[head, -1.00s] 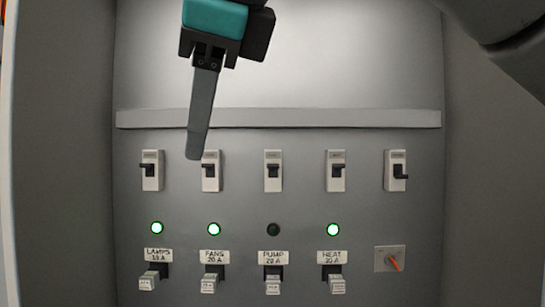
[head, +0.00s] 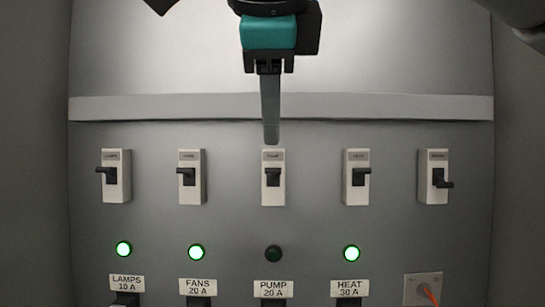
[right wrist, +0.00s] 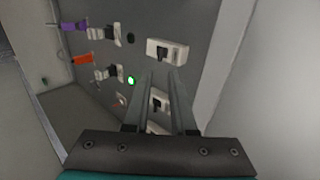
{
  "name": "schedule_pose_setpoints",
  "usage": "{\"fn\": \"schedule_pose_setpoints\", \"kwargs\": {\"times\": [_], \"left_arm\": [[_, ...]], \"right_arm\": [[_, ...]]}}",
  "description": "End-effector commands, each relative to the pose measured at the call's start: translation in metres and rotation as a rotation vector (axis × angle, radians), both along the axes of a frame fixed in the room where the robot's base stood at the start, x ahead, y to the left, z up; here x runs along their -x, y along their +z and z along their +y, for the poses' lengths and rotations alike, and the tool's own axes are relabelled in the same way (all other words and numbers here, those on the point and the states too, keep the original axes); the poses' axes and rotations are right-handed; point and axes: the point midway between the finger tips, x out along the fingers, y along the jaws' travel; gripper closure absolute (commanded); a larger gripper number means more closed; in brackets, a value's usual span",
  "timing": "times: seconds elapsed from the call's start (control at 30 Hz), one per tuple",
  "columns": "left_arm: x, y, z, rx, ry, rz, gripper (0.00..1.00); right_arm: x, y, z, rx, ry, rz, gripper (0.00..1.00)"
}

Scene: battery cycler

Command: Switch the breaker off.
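Several white breakers with black levers stand in a row on the grey panel: the LAMPS breaker (head: 115,176), the FANS breaker (head: 191,177), the PUMP breaker (head: 273,178), the HEAT breaker (head: 356,177) and a fifth breaker (head: 434,177). The fifth lever sits lower than the others. My right gripper (head: 271,141) points down just above the PUMP breaker in the head view, apparently apart from it. In the right wrist view its two fingers (right wrist: 162,75) are apart with nothing held. The PUMP breaker (right wrist: 167,52) shows beyond the tips.
The PUMP lamp (head: 273,254) is dark. The LAMPS lamp (head: 124,249), FANS lamp (head: 196,252) and HEAT lamp (head: 351,253) glow green. An orange rotary switch (head: 428,294) is at lower right. A ledge (head: 400,107) crosses above the breakers; cabinet walls close both sides.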

Motion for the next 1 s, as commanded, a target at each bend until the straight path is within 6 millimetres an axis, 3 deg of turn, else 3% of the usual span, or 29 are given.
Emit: {"fn": "schedule_pose_setpoints", "kwargs": {"times": [0.2, 0.4, 0.83, 1.0], "left_arm": [[-0.014, 0.010, -0.001, 0.003, -0.001, -0.022, 0.50], [-0.024, 0.016, -0.002, 0.005, -0.001, -0.040, 0.50], [-0.018, 0.017, -0.002, 0.004, -0.002, -0.029, 0.50], [-0.016, 0.016, -0.002, 0.003, -0.002, -0.026, 0.50]], "right_arm": [[-0.036, -0.029, 0.000, 0.001, 0.000, 0.004, 0.76], [-0.058, -0.046, 0.000, 0.000, 0.000, 0.001, 0.76], [-0.065, -0.053, 0.000, -0.001, 0.001, 0.000, 0.76], [-0.065, -0.053, 0.000, -0.001, 0.002, 0.000, 0.95]]}}
